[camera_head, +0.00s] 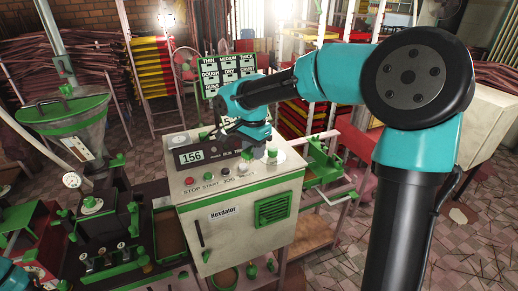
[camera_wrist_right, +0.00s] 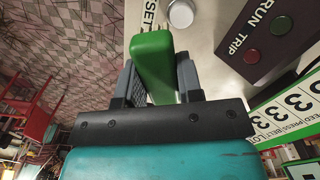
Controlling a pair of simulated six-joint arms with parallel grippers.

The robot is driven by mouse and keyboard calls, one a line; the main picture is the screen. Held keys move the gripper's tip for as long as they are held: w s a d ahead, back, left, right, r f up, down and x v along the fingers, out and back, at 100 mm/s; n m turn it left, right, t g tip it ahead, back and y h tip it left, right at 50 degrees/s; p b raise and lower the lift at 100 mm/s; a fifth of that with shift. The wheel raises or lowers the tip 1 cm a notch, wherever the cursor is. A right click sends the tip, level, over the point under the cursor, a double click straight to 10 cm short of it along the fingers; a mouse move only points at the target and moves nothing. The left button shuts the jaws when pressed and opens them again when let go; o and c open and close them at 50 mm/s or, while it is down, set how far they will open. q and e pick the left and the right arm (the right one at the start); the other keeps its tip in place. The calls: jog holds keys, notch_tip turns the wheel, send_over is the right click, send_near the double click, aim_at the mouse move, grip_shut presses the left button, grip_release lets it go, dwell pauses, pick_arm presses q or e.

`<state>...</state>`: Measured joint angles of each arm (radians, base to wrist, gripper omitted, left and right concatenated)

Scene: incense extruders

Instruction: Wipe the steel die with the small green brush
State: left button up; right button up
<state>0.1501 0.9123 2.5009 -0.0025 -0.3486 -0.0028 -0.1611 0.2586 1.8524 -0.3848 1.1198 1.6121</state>
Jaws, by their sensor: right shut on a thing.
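My right gripper (camera_wrist_right: 160,70) is shut on a green block-like handle, the small green brush (camera_wrist_right: 153,55). In the head view, my right gripper (camera_head: 255,137) is over the back of the pale control cabinet top, and the brush (camera_head: 272,153) shows as a small green end beside it.
The cabinet (camera_head: 225,225) has a 156 display (camera_head: 191,157) and several buttons. A sign board (camera_head: 228,69) stands behind. A green-framed stand (camera_head: 325,160) is at right.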

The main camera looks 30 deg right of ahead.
jog(key=w+a+n, duration=0.1)
jog(key=a+n, duration=0.1)
jog(key=n, duration=0.2)
jog(key=w+a+n, duration=0.1)
jog(key=a+n, duration=0.2)
jog(key=n, duration=0.1)
jog(key=w+a+f+n, duration=0.1)
jog(key=a+n, duration=0.1)
jog(key=n, duration=0.2)
jog(key=shift+a+f, duration=0.1)
jog(key=shift+a, duration=0.15)
jog(key=shift+w+a+f+n, duration=0.15)
jog(key=shift+a+n, duration=0.25)
jog(key=shift+n, duration=0.25)
jog(key=shift+w+a+r+n, duration=0.1)
jog(key=shift+a+n, duration=0.25)
jog(key=shift+n, duration=0.3)
